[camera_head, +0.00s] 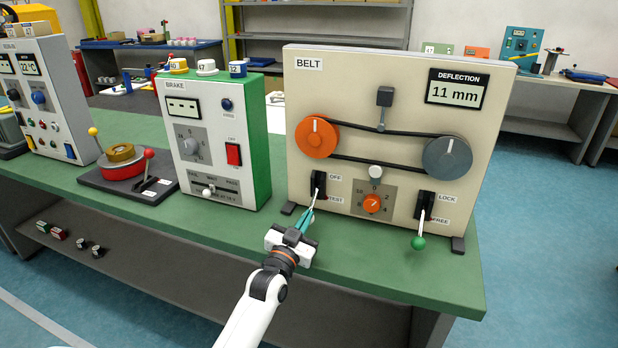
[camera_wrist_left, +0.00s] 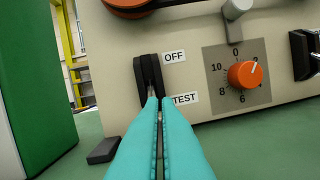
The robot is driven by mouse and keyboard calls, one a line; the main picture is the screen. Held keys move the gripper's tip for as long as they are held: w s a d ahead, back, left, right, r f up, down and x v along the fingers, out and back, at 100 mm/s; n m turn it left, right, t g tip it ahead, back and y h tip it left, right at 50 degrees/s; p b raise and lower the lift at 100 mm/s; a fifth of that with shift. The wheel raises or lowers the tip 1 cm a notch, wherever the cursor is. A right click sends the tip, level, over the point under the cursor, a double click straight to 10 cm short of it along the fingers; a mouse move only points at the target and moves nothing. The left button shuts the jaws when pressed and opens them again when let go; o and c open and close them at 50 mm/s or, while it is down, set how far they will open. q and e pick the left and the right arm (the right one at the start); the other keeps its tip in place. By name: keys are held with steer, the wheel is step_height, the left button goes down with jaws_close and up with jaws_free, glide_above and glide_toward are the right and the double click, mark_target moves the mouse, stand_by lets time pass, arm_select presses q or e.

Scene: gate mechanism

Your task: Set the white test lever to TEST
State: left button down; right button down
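The white test lever (camera_head: 313,198) comes out of a black slotted plate (camera_head: 318,182) at the lower left of the beige BELT panel. It slants downward, with the OFF label above and the TEST label below. My left gripper (camera_head: 304,218) is at the lever's lower end, its teal fingers pointing up toward the plate. In the left wrist view the fingers (camera_wrist_left: 160,102) are shut with only a thin dark gap, and their tips cover most of the lever below the slot (camera_wrist_left: 148,72). I cannot tell whether the lever is between the tips or just against them. My right gripper is out of view.
An orange dial (camera_head: 372,203) and a green-tipped LOCK/FREE lever (camera_head: 419,242) are right of the lever. The panel's display (camera_head: 456,89) reads 11 mm. The green BRAKE box (camera_head: 212,140) stands to the left. The green bench top in front of the panel is clear.

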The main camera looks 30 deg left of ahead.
arm_select(q)
steer(key=shift+d+f, duration=0.1)
steer(key=shift+f, duration=0.65)
steer(key=shift+s+f, duration=0.1)
steer(key=shift+s, duration=0.1)
steer(key=r+v, duration=0.2)
steer(key=v, duration=0.9)
steer(key=shift+s+f+b, duration=0.3)
steer(key=shift+b, duration=0.15)
